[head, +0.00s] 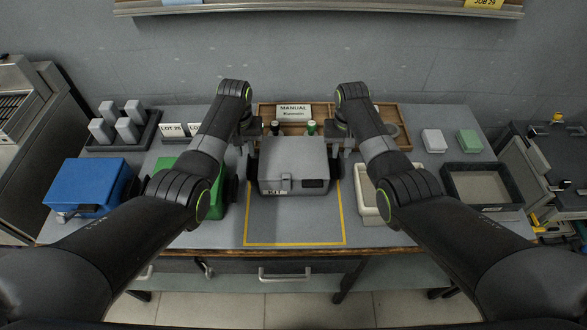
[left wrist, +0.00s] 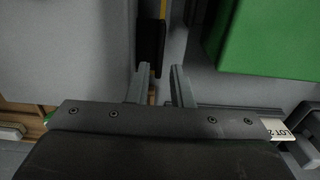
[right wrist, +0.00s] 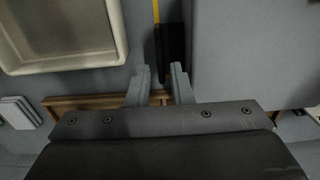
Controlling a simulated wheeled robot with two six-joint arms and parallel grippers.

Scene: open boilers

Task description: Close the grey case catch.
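The grey case (head: 293,155) stands in the middle of the bench with its lid down. Its small grey catch (head: 286,182) is on the front face; I cannot tell whether it is latched. My left gripper (head: 252,148) is open and empty beside the case's left side; the case (left wrist: 65,45) fills the left of the left wrist view. My right gripper (head: 337,148) is open and empty beside its right side; the case (right wrist: 255,45) is at right in the right wrist view. A black part lies just beyond the fingertips in both wrist views.
A blue case (head: 88,184) and a partly hidden green case (left wrist: 265,40) stand left. A pale tray (right wrist: 118,40) and a dark-rimmed tray (head: 482,168) stand right. A wooden organiser (head: 390,112) lies behind. The yellow-outlined area (head: 293,230) before the grey case is clear.

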